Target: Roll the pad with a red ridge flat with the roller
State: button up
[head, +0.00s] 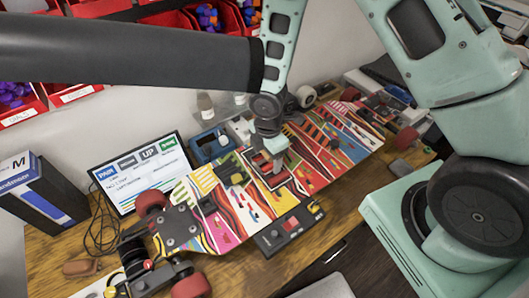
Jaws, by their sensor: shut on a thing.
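A colourful skateboard deck (335,132) lies across the wooden bench, with wheels at its left end. Several small pads sit on it. A dark-edged pad with red on it (262,170) is near the middle of the deck, right below my gripper (273,148). An olive-dark pad (233,173) lies just left of it. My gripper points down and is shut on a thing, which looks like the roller. Its shape is mostly hidden by the fingers. I cannot tell whether it touches the pad.
A screen (145,170) stands behind the board at left, beside a dark box (40,195). A blue holder (212,146) and small bottles (206,107) stand behind the deck. A dark control box (285,230) lies along the front edge. Red bins (75,92) hang above.

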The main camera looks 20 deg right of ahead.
jog(key=shift+d, duration=0.1)
notch_tip(320, 180, up, 7)
jog(key=p, duration=0.6)
jog(key=shift+r, duration=0.1)
dwell(1.0)
